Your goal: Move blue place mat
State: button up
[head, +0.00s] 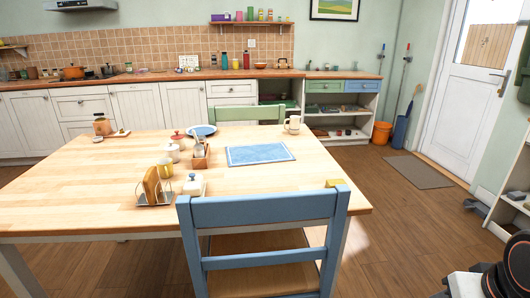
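The blue place mat (260,154) lies flat on the wooden table (80,185), right of the table's middle. It is a light blue rectangle with a pale border. Its whole top shows, and nothing rests on it. A white mug (292,124) stands behind its right far corner. A small wooden caddy (200,156) stands just left of it. Part of my arm shows at the bottom right corner, well away from the mat. I cannot make out my gripper's fingers in this view.
A blue chair (265,210) stands at the near side of the table, and a green chair (245,114) at the far side. A toast rack (154,188), a butter dish (194,186) and a blue plate (201,131) are on the table.

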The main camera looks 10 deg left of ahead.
aim_at(259, 153)
jog(key=i+l+z, duration=0.45)
jog(key=i+l, duration=0.25)
jog(key=l, duration=0.15)
jog(key=i+l+z, duration=0.15)
jog(key=i, duration=0.25)
jog(key=i+l+z, duration=0.2)
jog(key=i, duration=0.25)
jog(key=i+l+z, duration=0.15)
jog(key=i, duration=0.25)
jog(key=i+u, duration=0.35)
jog(key=i+l+u, duration=0.1)
jog(key=i+u, duration=0.2)
jog(key=i+l+u, duration=0.2)
jog(key=u, duration=0.15)
jog(key=i+u, duration=0.2)
jog(key=u, duration=0.25)
jog(key=i+l+u, duration=0.15)
jog(key=u, duration=0.35)
jog(key=i+l+u, duration=0.2)
jog(key=u, duration=0.25)
jog(key=i+l+u, duration=0.15)
jog(key=l+u, duration=0.15)
jog(key=u, duration=0.2)
